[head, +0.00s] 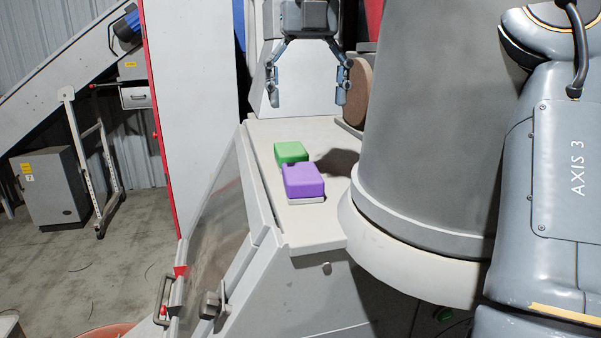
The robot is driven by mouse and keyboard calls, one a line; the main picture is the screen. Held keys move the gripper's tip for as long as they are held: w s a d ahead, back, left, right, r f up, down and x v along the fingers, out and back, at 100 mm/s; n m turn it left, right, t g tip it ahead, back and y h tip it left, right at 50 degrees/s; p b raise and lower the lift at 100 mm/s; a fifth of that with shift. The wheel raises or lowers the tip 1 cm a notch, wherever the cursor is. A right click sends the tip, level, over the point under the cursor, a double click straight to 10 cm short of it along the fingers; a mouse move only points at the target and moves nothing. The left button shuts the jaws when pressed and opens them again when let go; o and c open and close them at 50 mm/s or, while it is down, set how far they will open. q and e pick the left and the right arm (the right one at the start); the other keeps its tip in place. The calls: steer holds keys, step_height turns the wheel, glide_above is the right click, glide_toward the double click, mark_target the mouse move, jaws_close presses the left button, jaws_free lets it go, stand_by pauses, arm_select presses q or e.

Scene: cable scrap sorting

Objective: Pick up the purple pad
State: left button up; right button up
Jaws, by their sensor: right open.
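The purple pad (303,181) is a small block with a pale lower edge, lying on the light worktop (305,236). A green pad (290,152) lies just behind it and a little to the left; the two look very close, and I cannot tell whether they touch. My right gripper (307,95) is open and empty, fingers spread and pointing down, above and beyond both pads at the back of the worktop. My left gripper is not in view.
A brown round disc (357,90) stands at the back right of the worktop. A clear slanted panel (215,220) borders its left side. The worktop's right part is hidden. Its front strip is clear. A grey cabinet (48,185) stands far left.

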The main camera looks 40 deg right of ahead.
glide_above(304, 175)
steer(key=f, duration=0.4)
steer(key=shift+s+d+f, duration=0.25)
steer(key=f, duration=0.3)
steer(key=shift+w+d+f, duration=0.2)
steer(key=shift+w+f, duration=0.05)
steer(key=shift+f, duration=0.15)
steer(key=shift+a+f+p, duration=0.1)
steer(key=shift+f+p, duration=0.05)
steer(key=shift+p, duration=0.3)
steer(key=f+p, duration=0.1)
steer(key=f, duration=0.1)
steer(key=f+p, duration=0.1)
steer(key=f, duration=0.1)
steer(key=shift+a, duration=0.4)
steer(key=shift+d+f, duration=0.15)
steer(key=shift+f, duration=0.3)
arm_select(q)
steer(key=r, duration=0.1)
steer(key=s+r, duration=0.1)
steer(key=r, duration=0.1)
arm_select(e)
steer(key=shift+c, duration=0.4)
steer(key=c, duration=0.3)
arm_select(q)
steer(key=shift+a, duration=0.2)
arm_select(e)
steer(key=c, duration=0.9)
